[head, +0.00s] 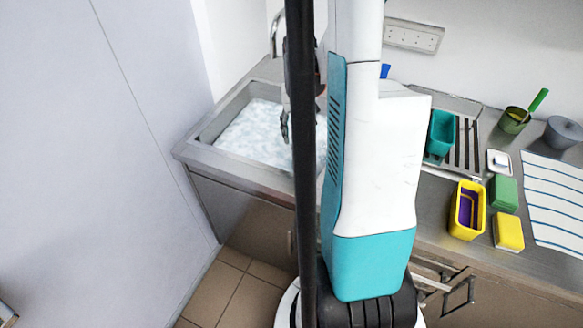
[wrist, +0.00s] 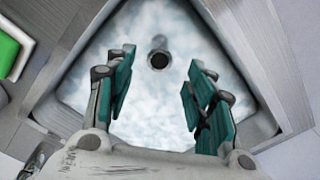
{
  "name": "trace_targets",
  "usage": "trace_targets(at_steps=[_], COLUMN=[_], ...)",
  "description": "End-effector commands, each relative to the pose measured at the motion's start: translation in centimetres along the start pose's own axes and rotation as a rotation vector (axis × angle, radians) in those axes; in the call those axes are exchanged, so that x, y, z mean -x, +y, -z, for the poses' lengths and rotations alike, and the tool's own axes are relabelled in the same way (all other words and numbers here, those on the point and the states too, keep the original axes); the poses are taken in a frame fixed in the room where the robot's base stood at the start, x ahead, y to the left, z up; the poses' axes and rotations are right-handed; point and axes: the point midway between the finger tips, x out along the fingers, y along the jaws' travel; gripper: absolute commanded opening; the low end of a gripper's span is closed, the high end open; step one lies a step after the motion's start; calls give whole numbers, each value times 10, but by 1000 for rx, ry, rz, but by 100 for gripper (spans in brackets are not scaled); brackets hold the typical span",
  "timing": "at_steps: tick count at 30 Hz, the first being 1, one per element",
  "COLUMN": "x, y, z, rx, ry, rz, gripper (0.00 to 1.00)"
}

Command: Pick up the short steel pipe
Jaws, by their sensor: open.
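The short steel pipe (wrist: 158,53) shows in the wrist view as a small grey tube, seen nearly end-on with a dark round opening towards me. It stands out of the cloudy white water or foam in the sink (head: 212,128); its lower part cannot be made out. My gripper (wrist: 158,88) is open and empty, with teal pads on both fingers. The pipe appears between and just beyond the fingertips, not touching either. In the head view my gripper (head: 284,128) hangs over the sink, and I cannot make out the pipe there.
Sink walls surround the gripper on all sides. A tap (head: 276,35) rises behind the sink. To the right are a teal container (head: 441,132) on a drain rack, a yellow container (head: 467,210), sponges (head: 509,232) and a striped cloth (head: 555,200). A wall panel stands at left.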

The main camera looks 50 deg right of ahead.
Motion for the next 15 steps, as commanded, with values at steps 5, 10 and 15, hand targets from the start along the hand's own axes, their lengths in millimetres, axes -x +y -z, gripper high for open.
trace_targets(at_steps=[5, 10, 15], x=[-27, -60, -81], y=[1, 1, 0], z=[0, 0, 0], rx=[-2, -2, -1], ry=[-4, -2, -2], rz=[0, 0, 0], gripper=[50, 50, 50])
